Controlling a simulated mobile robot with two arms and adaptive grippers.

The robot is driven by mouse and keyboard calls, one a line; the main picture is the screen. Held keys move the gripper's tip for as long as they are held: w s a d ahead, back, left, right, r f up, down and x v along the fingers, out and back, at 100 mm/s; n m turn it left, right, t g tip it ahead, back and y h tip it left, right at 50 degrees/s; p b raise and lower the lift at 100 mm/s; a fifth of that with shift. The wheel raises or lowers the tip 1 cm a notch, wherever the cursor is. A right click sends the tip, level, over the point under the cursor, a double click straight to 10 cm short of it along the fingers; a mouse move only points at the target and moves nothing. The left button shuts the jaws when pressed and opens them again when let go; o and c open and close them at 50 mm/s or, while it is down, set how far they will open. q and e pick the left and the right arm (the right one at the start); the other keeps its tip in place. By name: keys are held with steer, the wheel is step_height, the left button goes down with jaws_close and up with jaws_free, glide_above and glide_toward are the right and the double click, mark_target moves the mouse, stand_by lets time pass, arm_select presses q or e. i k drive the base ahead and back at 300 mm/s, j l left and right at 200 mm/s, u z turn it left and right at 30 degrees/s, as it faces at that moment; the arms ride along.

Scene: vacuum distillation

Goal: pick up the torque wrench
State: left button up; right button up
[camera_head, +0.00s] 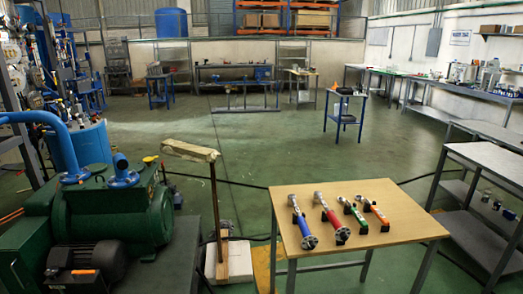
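Several long metal tools with coloured parts lie side by side on a light wooden table (400,240) at the lower right. From left to right there is a blue-marked tool (302,222), a red-marked tool (331,218), a green-marked tool (353,215) and an orange-marked tool (374,212). They lie apart from each other, slanting toward the lower right. Dark blocks show beside or under them. They are too small to tell which one is the torque wrench. Neither of my grippers is in view.
A large green pump (110,210) with blue pipes stands at the left. A post with a wrapped top (190,150) rises left of the table. A grey shelf bench (490,160) stands close on the right. Open green floor (290,145) lies behind the table.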

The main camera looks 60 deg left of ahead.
mark_target(318, 199)
steer(key=u, duration=3.25)
steer(key=i+j+z, duration=0.1)
steer(key=i+j, duration=0.35)
steer(key=j, duration=0.2)
steer(key=i+j+z, duration=0.25)
steer(key=i+j, duration=0.2)
steer(key=j, duration=0.25)
steer(key=i+j, duration=0.15)
steer(key=j, duration=0.25)
steer(key=i+j+z, duration=0.15)
steer(key=j, duration=0.25)
steer(key=z, duration=2.3)
steer(key=i+u, duration=0.2)
steer(key=u, duration=0.2)
steer(key=i+l+u, duration=0.15)
steer(key=u, duration=0.2)
